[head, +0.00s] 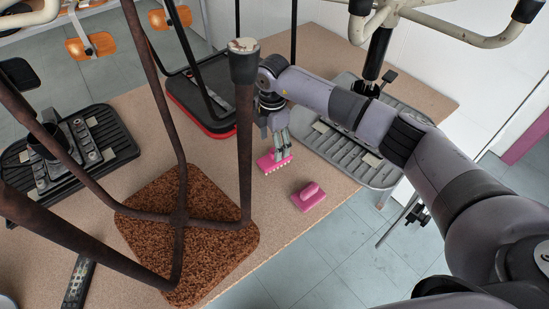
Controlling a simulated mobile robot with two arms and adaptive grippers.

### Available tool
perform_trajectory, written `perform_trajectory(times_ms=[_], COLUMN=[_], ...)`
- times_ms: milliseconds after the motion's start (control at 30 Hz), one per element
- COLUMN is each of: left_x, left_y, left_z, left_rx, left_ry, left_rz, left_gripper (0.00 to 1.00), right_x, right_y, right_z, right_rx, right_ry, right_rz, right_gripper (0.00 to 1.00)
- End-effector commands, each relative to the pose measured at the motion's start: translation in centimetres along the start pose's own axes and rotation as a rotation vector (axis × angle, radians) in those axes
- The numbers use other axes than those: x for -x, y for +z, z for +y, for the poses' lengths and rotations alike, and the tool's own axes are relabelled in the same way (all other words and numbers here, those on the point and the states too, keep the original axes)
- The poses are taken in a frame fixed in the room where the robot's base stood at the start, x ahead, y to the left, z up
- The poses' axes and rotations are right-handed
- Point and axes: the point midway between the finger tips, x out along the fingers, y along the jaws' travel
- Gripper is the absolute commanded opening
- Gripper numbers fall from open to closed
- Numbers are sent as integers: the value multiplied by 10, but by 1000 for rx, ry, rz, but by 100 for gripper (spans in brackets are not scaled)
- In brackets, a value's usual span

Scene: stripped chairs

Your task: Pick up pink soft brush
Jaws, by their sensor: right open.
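Two pink brush-like things lie on the tan table near its front edge. One pink brush (272,162) has a row of pale bristle tufts along its near side. The other pink block (309,197), with a rounded grip on top, lies a little nearer and to the right. My right gripper (283,150) is open and points down at the tufted brush, with its fingertips at or just above its right part. I cannot tell whether they touch it. My left gripper is not in view.
An upturned chair frame with dark rusty legs (245,150) and a brown speckled seat (190,235) stands close left of my right gripper. Black-and-red (205,95) and grey ribbed (350,140) bases stand behind and right. A black remote (77,283) lies front left.

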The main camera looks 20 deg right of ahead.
Motion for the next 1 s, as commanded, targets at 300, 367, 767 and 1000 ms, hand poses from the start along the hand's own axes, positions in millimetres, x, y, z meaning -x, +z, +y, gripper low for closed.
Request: perform_trajectory(times_ms=[300, 367, 767, 1000], left_x=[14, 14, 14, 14], left_y=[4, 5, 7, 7], left_z=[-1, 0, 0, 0], left_rx=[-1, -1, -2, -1], left_ry=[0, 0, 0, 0], left_rz=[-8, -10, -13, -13], left_gripper=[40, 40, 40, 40], right_x=[-42, -45, -46, -46], right_y=[4, 4, 5, 5], right_z=[-4, -3, -3, -3], right_rx=[0, 0, 0, 0], right_ry=[-2, -2, -1, -1], right_rz=[0, 0, -1, -1], right_gripper=[65, 65, 53, 37])
